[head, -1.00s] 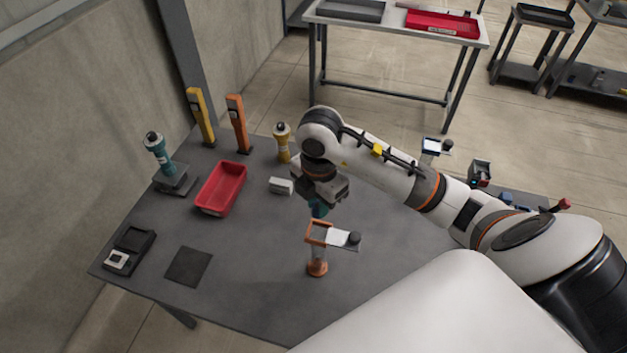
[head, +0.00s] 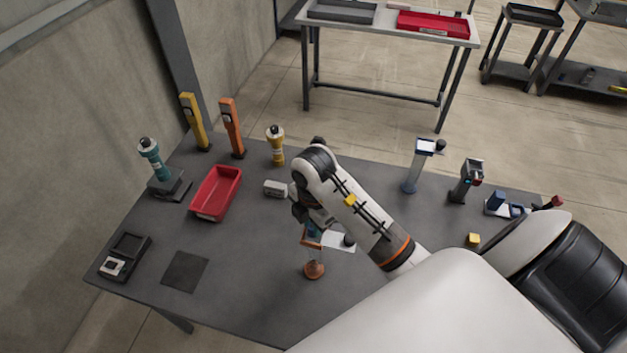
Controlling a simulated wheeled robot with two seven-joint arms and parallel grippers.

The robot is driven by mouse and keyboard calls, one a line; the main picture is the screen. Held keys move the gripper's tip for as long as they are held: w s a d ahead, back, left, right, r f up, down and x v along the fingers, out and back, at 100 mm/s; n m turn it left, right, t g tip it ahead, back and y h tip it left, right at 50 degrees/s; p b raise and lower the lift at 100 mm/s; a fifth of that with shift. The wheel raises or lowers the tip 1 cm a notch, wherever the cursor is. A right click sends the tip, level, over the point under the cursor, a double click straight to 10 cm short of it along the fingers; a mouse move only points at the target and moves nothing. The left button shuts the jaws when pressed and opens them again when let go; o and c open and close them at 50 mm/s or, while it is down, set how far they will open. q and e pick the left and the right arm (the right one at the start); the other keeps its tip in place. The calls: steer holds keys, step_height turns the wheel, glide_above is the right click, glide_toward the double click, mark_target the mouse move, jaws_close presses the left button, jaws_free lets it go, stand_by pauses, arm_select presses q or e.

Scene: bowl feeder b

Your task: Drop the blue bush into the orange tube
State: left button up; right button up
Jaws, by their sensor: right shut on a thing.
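My right gripper (head: 310,222) reaches down over the middle of the table, largely hidden behind its own wrist. It is shut on the blue bush (head: 313,229), of which only a small blue part shows below the jaws. Directly below is the orange tube (head: 314,258), an upright orange stand with a round foot and a framed top. The bush is at or just above that top; I cannot tell whether it is inside. A white plate with a black knob (head: 348,240) sticks out to the right of the top. My left gripper is not in view.
The front middle is clear.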

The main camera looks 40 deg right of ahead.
steer(key=shift+s+f, duration=0.15)
steer(key=shift+f, duration=0.15)
steer(key=shift+d, duration=0.1)
steer(key=o, duration=1.1)
steer(key=shift+c, duration=0.2)
step_height(320, 180, up, 6)
steer(key=shift+r, duration=0.5)
